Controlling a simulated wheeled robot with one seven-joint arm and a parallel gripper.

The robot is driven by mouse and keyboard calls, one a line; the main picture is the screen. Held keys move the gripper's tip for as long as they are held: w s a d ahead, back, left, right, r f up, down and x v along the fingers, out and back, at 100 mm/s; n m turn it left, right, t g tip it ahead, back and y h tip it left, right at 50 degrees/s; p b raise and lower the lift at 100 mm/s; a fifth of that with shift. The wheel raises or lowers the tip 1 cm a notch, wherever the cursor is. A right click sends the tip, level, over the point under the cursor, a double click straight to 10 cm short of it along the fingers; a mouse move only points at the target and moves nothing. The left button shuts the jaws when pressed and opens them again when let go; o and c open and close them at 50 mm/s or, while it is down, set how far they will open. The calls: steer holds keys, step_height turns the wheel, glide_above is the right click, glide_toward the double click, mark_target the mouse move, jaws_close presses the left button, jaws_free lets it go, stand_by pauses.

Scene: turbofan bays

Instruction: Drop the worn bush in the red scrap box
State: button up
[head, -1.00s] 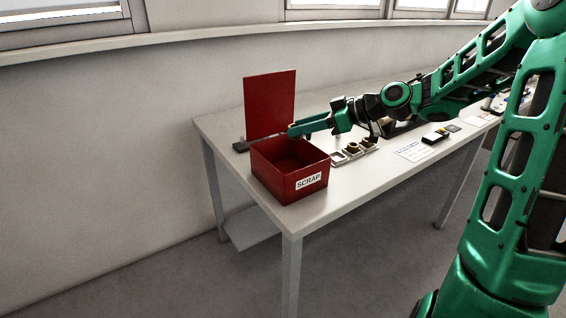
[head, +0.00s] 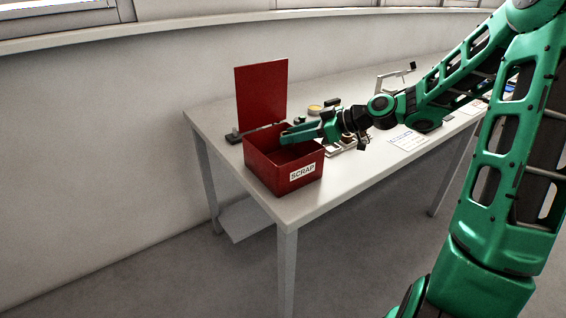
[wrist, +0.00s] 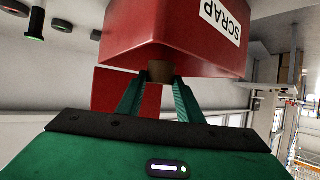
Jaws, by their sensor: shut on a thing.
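The red scrap box (head: 262,166) stands at the left end of the table with its red lid (head: 261,95) upright at the back. A white SCRAP label (head: 302,171) is on its front. My gripper (head: 285,138) reaches in from the right, its fingertips over the box's opening near the back right. In the wrist view my gripper (wrist: 159,88) is shut on the worn bush (wrist: 160,71), a small brown cylinder between the green fingertips. The bush overlaps the box edge (wrist: 185,55) there; I cannot tell whether they touch. In the head view the fingers hide the bush.
A tray of small parts (head: 345,146) sits on the table right of the box, partly behind my wrist. A yellow round item (head: 314,108) lies behind it. A white card (head: 407,139) lies further right. The wall runs along behind the table.

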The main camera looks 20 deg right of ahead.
steer(key=o, duration=1.3)
steer(key=shift+d, duration=0.1)
steer(key=v, duration=1)
steer(key=shift+s+d+r, duration=0.1)
steer(key=shift+s+d, duration=0.1)
